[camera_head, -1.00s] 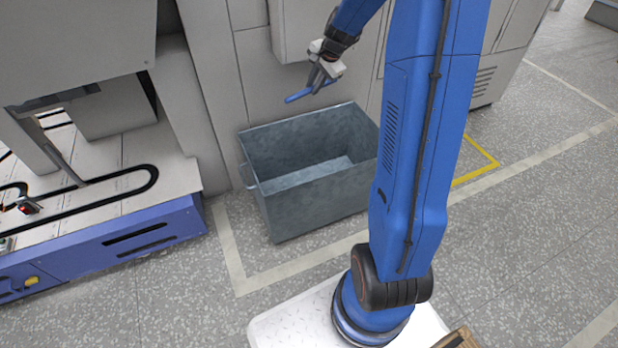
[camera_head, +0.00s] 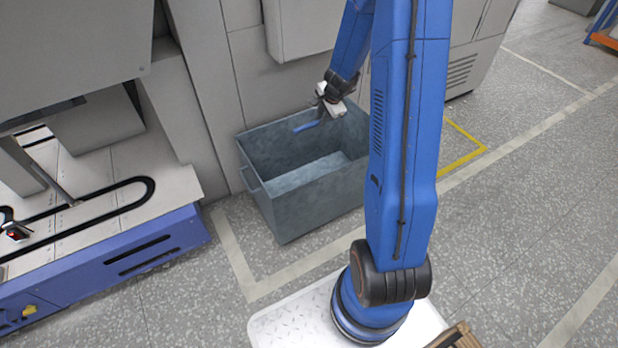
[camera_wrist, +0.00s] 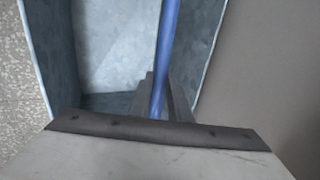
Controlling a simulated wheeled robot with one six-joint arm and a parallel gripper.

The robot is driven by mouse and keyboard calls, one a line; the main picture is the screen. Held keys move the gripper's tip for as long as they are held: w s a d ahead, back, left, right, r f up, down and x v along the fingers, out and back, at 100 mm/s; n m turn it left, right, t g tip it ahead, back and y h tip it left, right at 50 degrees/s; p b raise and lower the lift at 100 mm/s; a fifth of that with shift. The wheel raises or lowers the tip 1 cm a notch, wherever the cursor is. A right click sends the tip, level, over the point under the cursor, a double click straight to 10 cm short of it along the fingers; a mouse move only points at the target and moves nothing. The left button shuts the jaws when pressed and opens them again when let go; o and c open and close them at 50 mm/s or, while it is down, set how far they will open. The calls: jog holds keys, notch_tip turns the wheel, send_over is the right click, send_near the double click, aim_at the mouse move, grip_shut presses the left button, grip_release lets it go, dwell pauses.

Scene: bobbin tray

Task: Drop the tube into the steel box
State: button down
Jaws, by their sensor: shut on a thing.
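The steel box (camera_head: 313,200) is a grey open-topped bin on the floor against the machine panels. In the wrist view its wall (camera_wrist: 52,45) and inside fill the upper part. My gripper (camera_head: 321,112) is at the box's opening, towards the back wall, and is shut on the blue tube (camera_head: 306,126). The thin tube also shows in the wrist view (camera_wrist: 167,45), running between the fingers (camera_wrist: 160,98) with the box's inside behind it. Part of the box's right side is hidden by my arm.
A machine with a blue base (camera_head: 150,245) and a black looped track stands on the left. Grey panels (camera_head: 240,70) rise behind the box. Speckled floor (camera_head: 520,200) with pale and yellow lines lies open on the right.

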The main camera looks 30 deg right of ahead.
jog(key=shift+f, duration=0.75)
jog(key=c, duration=1.6)
grip_release()
jog(key=shift+o, duration=0.2)
jog(key=shift+r, duration=0.1)
jog(key=v, duration=1.7)
jog(key=shift+s+a+r, duration=0.1)
jog(key=shift+s+r, duration=0.05)
